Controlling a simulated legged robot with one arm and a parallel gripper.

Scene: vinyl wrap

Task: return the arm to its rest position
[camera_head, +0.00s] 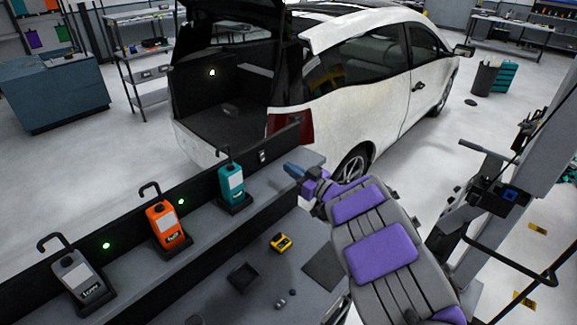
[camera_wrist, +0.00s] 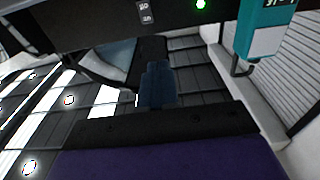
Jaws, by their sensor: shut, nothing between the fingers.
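My arm, grey with purple pads, reaches up from the lower right in the head view. My gripper (camera_head: 294,171) is at its far end, above the right end of the grey bench. The fingers are together with nothing between them. The gripper (camera_wrist: 157,85) also shows in the wrist view, its blue-grey fingers closed. A teal device (camera_head: 232,184) stands in a black holder to the left of the gripper, apart from it. Part of the teal device (camera_wrist: 265,28) shows at the top right of the wrist view.
An orange device (camera_head: 165,224) and a grey device (camera_head: 77,276) stand along the bench ledge (camera_head: 205,240). A small yellow item (camera_head: 281,242) lies on the lower surface. A white car (camera_head: 365,80) with an open tailgate stands behind. Grey equipment (camera_head: 490,190) is at right.

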